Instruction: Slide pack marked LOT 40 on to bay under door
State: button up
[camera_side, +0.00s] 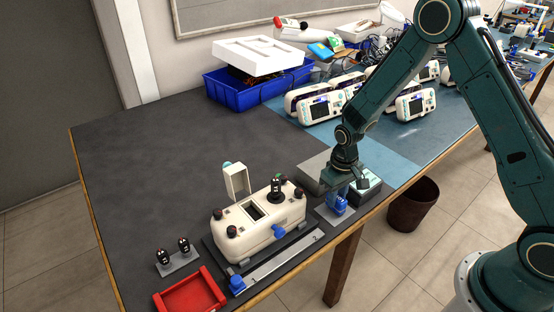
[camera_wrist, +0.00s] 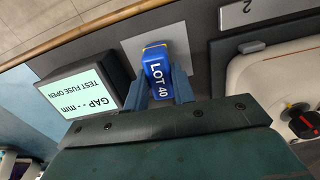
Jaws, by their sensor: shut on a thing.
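A blue pack marked LOT 40 (camera_wrist: 158,62) with a yellow end is between the fingers of my gripper (camera_wrist: 160,78) in the wrist view. My gripper (camera_side: 341,190) is shut on it, pointing down. In the side view the blue pack (camera_side: 337,206) is over a grey plate at the table's front edge; I cannot tell whether it touches the plate. To its left stands a white monitor unit (camera_side: 240,238). Its small white door (camera_side: 237,181) stands up open beside a dark rectangular bay (camera_side: 254,212) in the top.
A display box (camera_wrist: 85,88) reading "GAP - mm TEST FUSE OPEN" stands close to the pack. A ruled strip (camera_side: 285,263) runs along the unit's front. Black knobs and a blue front knob (camera_side: 280,232) stick out. A red tray (camera_side: 190,292) lies at front left.

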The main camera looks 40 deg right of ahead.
jog(key=shift+r, duration=2)
jog(key=shift+r, duration=0.1)
jog(key=o, duration=0.5)
jog(key=c, duration=0.5)
